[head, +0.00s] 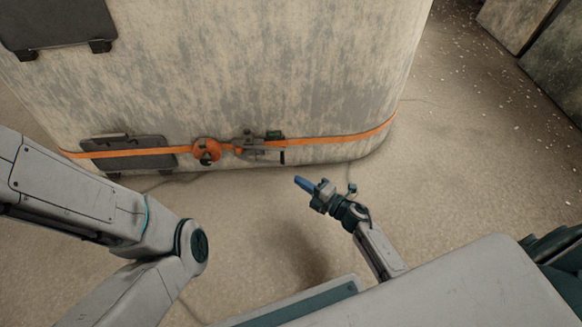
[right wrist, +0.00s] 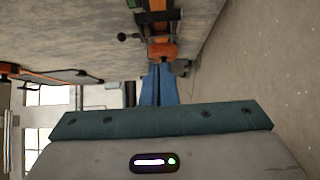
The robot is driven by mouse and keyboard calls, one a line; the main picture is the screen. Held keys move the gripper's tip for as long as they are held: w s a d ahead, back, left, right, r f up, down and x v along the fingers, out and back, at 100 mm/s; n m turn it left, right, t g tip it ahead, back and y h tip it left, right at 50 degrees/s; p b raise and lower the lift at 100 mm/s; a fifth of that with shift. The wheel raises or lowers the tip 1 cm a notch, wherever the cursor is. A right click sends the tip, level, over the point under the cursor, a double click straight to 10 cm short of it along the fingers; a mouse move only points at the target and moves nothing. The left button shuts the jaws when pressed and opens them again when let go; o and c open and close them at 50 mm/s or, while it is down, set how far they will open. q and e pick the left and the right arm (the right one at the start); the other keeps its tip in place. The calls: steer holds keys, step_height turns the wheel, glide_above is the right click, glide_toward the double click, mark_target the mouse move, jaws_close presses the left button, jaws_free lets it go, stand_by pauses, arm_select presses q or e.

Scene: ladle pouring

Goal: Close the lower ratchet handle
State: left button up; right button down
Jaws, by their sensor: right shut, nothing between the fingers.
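The lower ratchet (head: 250,145) is a dark metal buckle on an orange strap (head: 330,142) near the bottom of a large weathered container (head: 250,70). A short dark bar hangs at its right end; I cannot tell how far the handle stands open. My right gripper (head: 299,181) is shut and empty, below and right of the ratchet, apart from it. In the right wrist view, the blue fingers (right wrist: 159,72) are together and point toward the ratchet (right wrist: 157,18), with a dark-knobbed lever and an orange piece (right wrist: 163,49) near their tips. My left gripper is out of view.
An orange strap bundle (head: 206,150) sits left of the ratchet. Dark panels are on the container at lower left (head: 130,155) and upper left (head: 57,20). Other blocks (head: 515,22) stand at upper right. The floor (head: 450,160) right of the container is open.

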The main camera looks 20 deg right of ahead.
steer(key=w+a+b, duration=0.1)
steer(key=w+b, duration=0.2)
steer(key=w, duration=0.5)
steer(key=shift+a+b, duration=0.15)
steer(key=shift+b, duration=0.15)
